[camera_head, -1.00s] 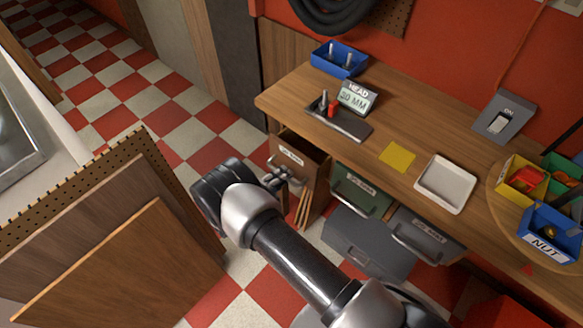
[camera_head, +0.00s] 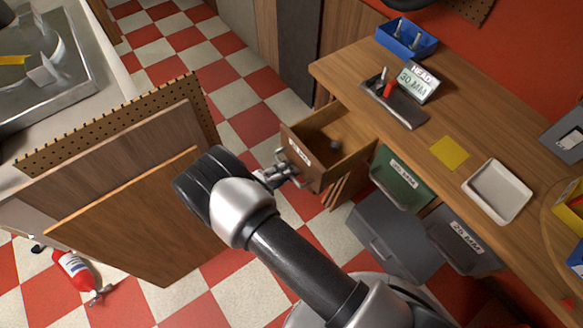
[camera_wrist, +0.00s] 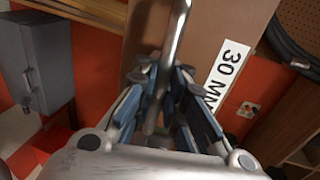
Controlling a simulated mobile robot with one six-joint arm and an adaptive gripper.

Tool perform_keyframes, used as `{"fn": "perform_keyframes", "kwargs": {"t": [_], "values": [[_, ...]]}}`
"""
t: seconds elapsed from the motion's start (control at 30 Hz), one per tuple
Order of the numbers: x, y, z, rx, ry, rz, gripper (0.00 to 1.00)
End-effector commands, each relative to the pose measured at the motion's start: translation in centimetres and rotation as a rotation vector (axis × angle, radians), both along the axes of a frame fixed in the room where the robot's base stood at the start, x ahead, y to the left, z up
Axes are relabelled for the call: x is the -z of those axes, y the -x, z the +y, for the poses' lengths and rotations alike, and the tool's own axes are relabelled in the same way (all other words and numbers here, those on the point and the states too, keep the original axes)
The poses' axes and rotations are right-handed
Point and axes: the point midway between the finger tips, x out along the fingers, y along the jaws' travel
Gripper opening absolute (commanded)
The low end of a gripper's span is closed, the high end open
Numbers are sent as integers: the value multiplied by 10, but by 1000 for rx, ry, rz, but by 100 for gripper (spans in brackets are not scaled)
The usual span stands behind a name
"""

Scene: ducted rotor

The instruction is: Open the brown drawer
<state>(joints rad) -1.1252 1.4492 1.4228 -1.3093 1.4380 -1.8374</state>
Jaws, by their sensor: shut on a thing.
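The brown drawer (camera_head: 340,165) under the left end of the wooden workbench stands pulled out, and I see into its inside. A small dark round thing (camera_head: 336,145) lies in it. My gripper (camera_head: 283,167) is at the drawer's front, beside its white label. In the wrist view my gripper (camera_wrist: 155,100) is shut on the metal bar handle (camera_wrist: 178,35), with the brown front (camera_wrist: 215,45) and the "30 MM" label (camera_wrist: 228,75) behind it. The fingers hide part of the handle.
A green drawer (camera_head: 402,180) and grey drawers (camera_head: 462,240) are to the right under the workbench (camera_head: 465,110). Leaning wooden panels (camera_head: 125,225) stand left of my arm. A fire extinguisher (camera_head: 73,270) lies on the checkered floor at lower left.

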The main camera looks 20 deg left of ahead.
Motion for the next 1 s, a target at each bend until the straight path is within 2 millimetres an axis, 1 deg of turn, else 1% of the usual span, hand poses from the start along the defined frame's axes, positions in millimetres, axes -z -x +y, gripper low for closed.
{"fn": "perform_keyframes", "kwargs": {"t": [0.17,0.2,0.53,0.87,1.0], "values": [[-2,-1,2,-1,-1,-4,0],[-2,-1,1,-1,-1,-4,9],[-1,-1,1,-2,-1,-3,31],[-1,1,2,-2,0,-2,31],[-4,13,12,-5,-1,-3,31]]}}
